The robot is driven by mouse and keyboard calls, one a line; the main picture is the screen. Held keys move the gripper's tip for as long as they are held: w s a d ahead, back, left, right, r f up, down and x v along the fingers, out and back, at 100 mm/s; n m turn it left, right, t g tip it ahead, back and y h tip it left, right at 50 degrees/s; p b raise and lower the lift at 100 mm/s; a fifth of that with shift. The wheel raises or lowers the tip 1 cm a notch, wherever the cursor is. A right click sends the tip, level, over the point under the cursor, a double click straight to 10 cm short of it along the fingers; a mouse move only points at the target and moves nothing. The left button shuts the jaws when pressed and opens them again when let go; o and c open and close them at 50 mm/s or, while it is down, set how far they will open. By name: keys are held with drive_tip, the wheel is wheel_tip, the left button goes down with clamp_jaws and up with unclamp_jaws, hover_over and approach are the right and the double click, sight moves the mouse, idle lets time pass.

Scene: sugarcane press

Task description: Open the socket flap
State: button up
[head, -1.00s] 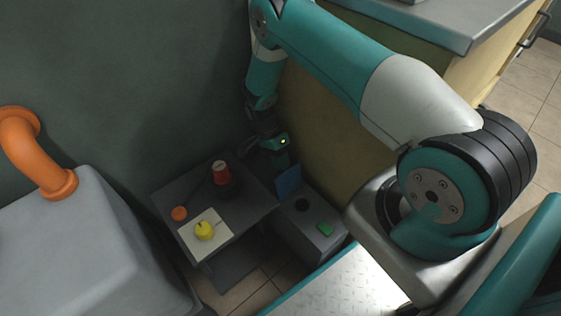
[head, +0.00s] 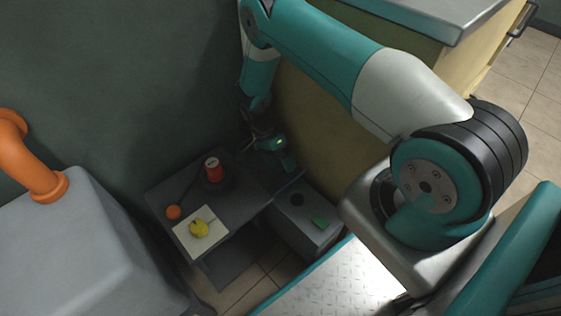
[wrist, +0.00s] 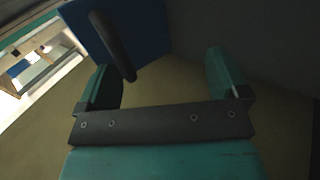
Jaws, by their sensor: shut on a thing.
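The socket flap is the blue panel with a dark bar handle (wrist: 115,48) in the wrist view. In the head view the flap (head: 290,184) shows as a thin, nearly edge-on line at the far end of the low grey box (head: 312,235), and it stands up from the box. A dark round socket (head: 297,200) shows uncovered on the box top. My gripper (head: 287,163) is at the flap, against the yellowish cabinet side. In the wrist view its two teal fingers (wrist: 166,80) stand either side of a gap, the handle's end near the left one. It is shut on the handle.
A green button (head: 320,222) is on the grey box. Beside it, a dark table (head: 240,205) bears a red knob (head: 213,168), an orange ball (head: 174,212) and a yellow knob (head: 199,229) on a pale plate. A grey machine with an orange pipe (head: 25,160) stands left.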

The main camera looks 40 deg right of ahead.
drive_tip(key=shift+a+f, duration=0.25)
drive_tip(key=shift+f, duration=0.05)
wheel_tip(320, 180, up, 3)
drive_tip(key=shift+f+p, duration=0.15)
drive_tip(key=shift+p, duration=0.5)
drive_tip(key=c, duration=0.6)
drive_tip(key=r+p, duration=0.2)
drive_tip(key=r, duration=0.7)
drive_tip(key=r+p, duration=0.3)
drive_tip(key=r, duration=0.6)
drive_tip(key=shift+d, duration=0.2)
drive_tip(key=shift+c, duration=0.2)
